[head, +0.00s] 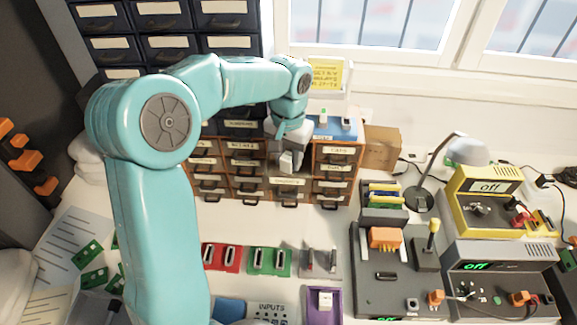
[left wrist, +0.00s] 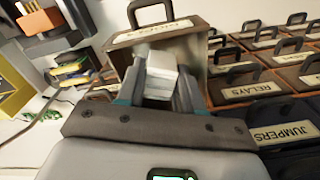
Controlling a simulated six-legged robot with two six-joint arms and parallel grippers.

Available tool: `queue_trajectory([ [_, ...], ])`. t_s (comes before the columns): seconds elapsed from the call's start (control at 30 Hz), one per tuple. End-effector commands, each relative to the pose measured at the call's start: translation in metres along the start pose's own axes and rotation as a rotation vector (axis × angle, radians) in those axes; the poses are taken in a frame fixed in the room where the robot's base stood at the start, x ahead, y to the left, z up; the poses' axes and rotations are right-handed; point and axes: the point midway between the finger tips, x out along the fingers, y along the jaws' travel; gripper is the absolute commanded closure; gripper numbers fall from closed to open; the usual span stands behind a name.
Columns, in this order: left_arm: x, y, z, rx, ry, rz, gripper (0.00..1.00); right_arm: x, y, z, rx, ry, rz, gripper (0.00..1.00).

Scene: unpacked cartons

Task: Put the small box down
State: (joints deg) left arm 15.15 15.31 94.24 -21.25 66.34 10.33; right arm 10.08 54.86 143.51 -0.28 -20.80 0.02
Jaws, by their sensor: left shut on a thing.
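My left gripper (head: 289,146) hangs in front of the cabinet of small labelled drawers, pointing down. In the left wrist view its fingers (left wrist: 158,92) are shut on a small white box (left wrist: 161,70). The small box also shows in the head view (head: 287,161), at the fingertips. A labelled drawer (left wrist: 190,32) with a dark handle stands close by the box and looks pulled out; in the head view its front (head: 288,182) is just below the gripper. I cannot tell whether the box touches the drawer. My right gripper is not in view.
A brown carton (head: 382,148) stands right of the cabinet (head: 335,170). A desk lamp (head: 466,151), a yellow device (head: 490,190) and grey devices fill the right. Red and green holders and a purple tray (head: 322,312) lie in front. Bare table shows between them and the cabinet.

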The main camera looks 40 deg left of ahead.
Motion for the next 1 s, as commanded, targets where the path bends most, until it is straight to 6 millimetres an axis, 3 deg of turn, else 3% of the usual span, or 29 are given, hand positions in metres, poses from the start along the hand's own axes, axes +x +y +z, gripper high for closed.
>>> queue_trajectory([
  [0.2,0.033,0.000,0.001,-0.001,-0.003,0.001,0.94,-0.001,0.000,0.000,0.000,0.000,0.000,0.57],
  [0.63,0.041,0.000,0.001,0.000,-0.002,0.000,0.94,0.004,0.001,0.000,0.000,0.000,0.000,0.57],
  [0.67,0.039,0.000,0.001,0.000,-0.002,0.000,0.54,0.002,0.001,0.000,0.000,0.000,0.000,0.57],
  [0.7,0.039,0.000,0.001,0.000,-0.002,0.000,0.41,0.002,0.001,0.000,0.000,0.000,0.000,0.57],
  [1.0,0.037,0.000,0.001,0.000,-0.002,0.000,0.39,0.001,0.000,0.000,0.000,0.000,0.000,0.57],
])
